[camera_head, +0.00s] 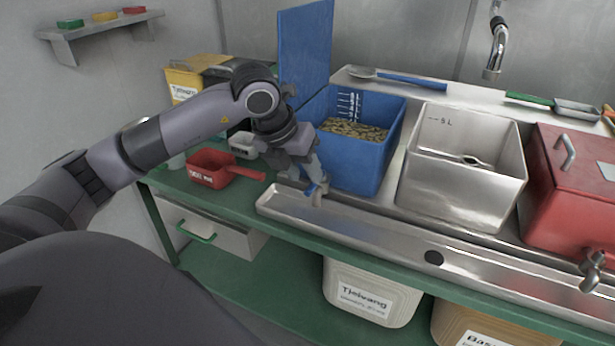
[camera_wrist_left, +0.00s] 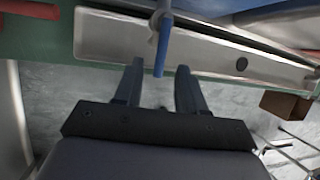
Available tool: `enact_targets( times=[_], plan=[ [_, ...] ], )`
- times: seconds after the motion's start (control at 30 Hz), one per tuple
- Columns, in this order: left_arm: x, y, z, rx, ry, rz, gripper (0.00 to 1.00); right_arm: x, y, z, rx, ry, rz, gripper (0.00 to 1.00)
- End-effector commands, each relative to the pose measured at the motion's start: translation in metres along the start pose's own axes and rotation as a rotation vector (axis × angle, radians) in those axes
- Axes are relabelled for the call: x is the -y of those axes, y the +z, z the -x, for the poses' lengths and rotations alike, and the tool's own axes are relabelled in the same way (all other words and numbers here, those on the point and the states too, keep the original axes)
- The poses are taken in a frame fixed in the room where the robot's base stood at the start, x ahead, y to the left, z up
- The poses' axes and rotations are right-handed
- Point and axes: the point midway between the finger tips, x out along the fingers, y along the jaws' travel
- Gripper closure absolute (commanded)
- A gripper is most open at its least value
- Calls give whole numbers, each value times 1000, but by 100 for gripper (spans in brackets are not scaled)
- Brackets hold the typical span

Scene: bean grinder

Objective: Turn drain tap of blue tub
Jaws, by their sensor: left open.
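The blue tub (camera_head: 352,145) stands on the counter, holding beans, with its blue lid raised (camera_head: 306,45) at its left. Its drain tap has a blue handle (camera_head: 312,188) low at the tub's front, above the metal trough. In the left wrist view the blue tap handle (camera_wrist_left: 163,45) points down toward the space between my fingertips. My left gripper (camera_head: 317,181) is at the tap; in the left wrist view its open fingers (camera_wrist_left: 157,82) lie one on each side of the handle's lower end. Contact cannot be told. My right gripper is not in view.
A steel tub (camera_head: 460,195) and a red lidded tub (camera_head: 575,200) with its own tap (camera_head: 594,268) stand to the right. A red scoop (camera_head: 212,170) lies left of my gripper. The metal trough (camera_head: 380,240) runs along the front, with a drain hole.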

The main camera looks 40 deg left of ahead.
Motion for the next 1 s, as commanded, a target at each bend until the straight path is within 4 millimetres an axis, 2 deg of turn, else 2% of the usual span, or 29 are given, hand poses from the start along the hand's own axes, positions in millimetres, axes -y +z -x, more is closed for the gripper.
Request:
enact_targets(
  times=[0.2,0.5,0.53,0.63,0.67,1.0],
  plan=[
    [0,0,-24,-1,-2,-1,60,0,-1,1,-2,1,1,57],
    [0,0,-28,0,-2,-1,60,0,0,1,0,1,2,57],
    [0,0,-28,0,-2,-1,63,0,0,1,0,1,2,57],
    [0,0,-28,0,-2,-2,96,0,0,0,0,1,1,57],
    [0,0,-28,0,-2,-2,100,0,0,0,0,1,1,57],
    [0,1,-28,1,-1,1,100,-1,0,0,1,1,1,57]
  ],
)
